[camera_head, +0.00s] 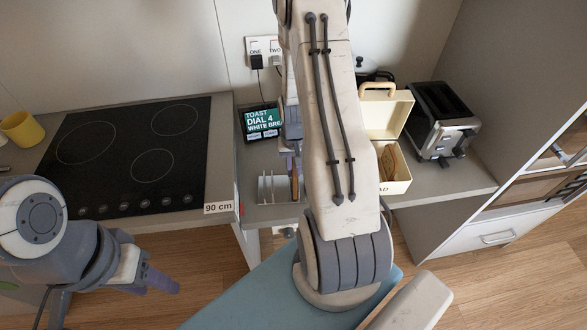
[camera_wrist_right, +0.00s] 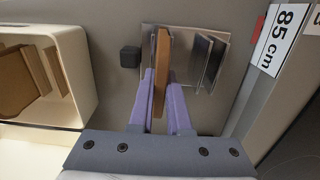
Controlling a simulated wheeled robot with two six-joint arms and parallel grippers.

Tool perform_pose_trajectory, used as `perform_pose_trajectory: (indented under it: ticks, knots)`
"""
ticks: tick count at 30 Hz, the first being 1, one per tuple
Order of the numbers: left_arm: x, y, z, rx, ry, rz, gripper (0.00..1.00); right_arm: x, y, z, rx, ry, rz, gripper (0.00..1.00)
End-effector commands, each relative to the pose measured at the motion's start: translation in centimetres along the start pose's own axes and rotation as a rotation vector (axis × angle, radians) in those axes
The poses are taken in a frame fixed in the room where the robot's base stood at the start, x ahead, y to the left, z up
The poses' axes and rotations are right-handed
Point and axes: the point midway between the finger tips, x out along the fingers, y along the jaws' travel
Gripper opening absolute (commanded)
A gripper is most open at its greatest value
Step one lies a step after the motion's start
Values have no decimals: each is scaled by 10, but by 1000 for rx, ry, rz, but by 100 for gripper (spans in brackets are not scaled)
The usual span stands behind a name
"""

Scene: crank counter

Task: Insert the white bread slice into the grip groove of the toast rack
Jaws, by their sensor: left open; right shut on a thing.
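The metal toast rack (camera_head: 268,189) stands on the counter between the stove and my right arm; its upright plates also show in the right wrist view (camera_wrist_right: 208,62). My right gripper (camera_wrist_right: 161,82) is shut on a bread slice (camera_wrist_right: 161,60), seen edge-on with a brown crust. The slice stands upright at the rack's left part in the wrist view, beside a thin plate. I cannot tell whether its lower edge is in a groove. In the head view the slice (camera_head: 295,186) is partly hidden by my arm. My left gripper (camera_head: 150,280) is open and empty, in front of the counter.
A cream bread box (camera_head: 398,178) with its lid up holds more slices. A toaster (camera_head: 443,120) stands right of it. A screen (camera_head: 262,122) reads "TOAST DIAL 4 WHITE BRE". A dark cube (camera_wrist_right: 130,57) sits beside the rack. The black stovetop (camera_head: 130,150) lies left; a yellow mug (camera_head: 21,129) stands beyond.

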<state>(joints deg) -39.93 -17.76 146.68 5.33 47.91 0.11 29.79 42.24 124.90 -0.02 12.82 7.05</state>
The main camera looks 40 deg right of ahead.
Motion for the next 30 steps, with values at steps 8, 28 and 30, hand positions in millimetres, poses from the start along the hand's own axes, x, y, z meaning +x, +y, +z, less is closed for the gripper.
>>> perform_pose_trajectory:
  ticks: [8, 28, 30]
  knots:
    - [6, 0, 0, 0, 0, 0, 50, 7, 0, 0, 0, 0, 0, 0]
    - [6, 0, 0, 0, 0, 0, 50, 1, 0, 0, 0, 1, 0, 51]
    - [8, 0, 0, 0, 0, 0, 50, -6, 0, -1, 0, 4, 0, 51]
